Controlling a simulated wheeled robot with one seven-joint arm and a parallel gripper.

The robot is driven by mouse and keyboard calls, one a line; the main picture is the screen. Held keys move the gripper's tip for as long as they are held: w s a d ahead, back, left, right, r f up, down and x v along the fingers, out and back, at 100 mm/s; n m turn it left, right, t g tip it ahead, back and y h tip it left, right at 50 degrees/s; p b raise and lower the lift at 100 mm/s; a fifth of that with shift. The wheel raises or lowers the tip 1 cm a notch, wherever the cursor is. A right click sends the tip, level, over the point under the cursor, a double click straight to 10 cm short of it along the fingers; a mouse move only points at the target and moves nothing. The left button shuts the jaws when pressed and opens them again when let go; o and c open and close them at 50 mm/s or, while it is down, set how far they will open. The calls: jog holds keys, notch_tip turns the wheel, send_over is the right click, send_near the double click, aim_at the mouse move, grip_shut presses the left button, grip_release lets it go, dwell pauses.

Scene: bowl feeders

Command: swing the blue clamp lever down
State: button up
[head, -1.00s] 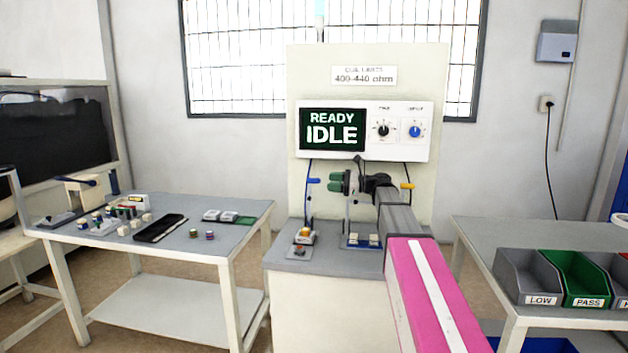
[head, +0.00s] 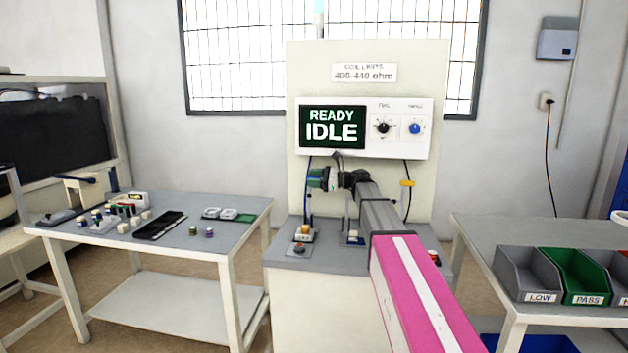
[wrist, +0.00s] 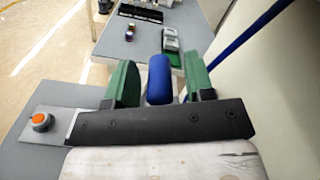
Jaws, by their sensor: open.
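The blue clamp lever (wrist: 159,80) shows in the wrist view as a rounded blue grip between the two green fingers of my gripper (wrist: 162,82). The gripper is open, with a narrow gap visible on each side of the blue grip. In the head view my gripper (head: 317,178) is in front of the panel below the READY IDLE screen (head: 332,127). There the gripper covers the blue lever, so its angle cannot be told.
A yellow lever (head: 407,183) is on the panel right of my arm. Below stands a base with an orange button (wrist: 40,120). A side table (head: 160,280) with small parts is at left; bins, including a green PASS bin (head: 580,277), stand at right.

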grip_shut()
jog(key=shift+s, duration=0.2)
